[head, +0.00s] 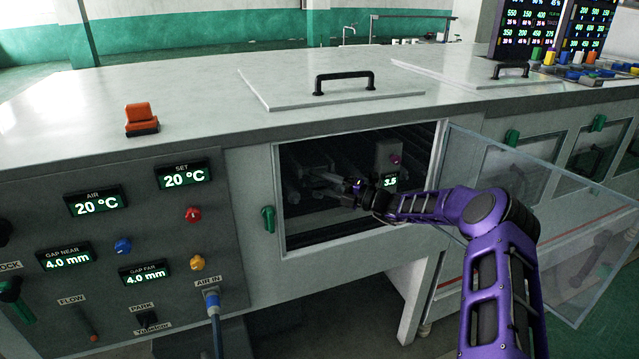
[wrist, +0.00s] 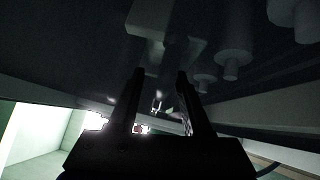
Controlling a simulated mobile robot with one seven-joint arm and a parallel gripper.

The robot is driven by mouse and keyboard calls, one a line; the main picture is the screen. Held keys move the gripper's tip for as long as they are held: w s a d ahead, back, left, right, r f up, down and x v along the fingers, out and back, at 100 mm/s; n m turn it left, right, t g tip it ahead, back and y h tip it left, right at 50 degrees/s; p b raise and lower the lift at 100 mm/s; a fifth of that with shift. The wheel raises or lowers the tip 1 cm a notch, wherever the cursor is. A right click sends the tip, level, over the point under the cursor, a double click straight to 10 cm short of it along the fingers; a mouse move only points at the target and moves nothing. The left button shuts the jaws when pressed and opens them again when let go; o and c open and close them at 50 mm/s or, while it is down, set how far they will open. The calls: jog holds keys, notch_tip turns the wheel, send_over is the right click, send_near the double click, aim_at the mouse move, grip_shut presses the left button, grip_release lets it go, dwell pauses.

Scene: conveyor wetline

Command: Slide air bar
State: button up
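My gripper (head: 335,187) reaches through the open side hatch into the dark inside of the machine. In the wrist view, its two fingers (wrist: 160,76) stand apart with a gap between them, and I see nothing clamped there. Pale block and cylinder shapes (wrist: 233,62) show dimly in the wrist view.
The clear hatch door (head: 560,215) hangs open to the right, beside my arm. The left panel (head: 120,220) has knobs and displays, with both gaps reading 4.0 mm. An orange block (head: 141,117) sits on the machine top. The hatch frame (head: 340,240) closely surrounds the opening.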

jog(key=shift+d+f, duration=0.1)
jog(key=v, duration=1.7)
jog(key=shift+d, duration=0.2)
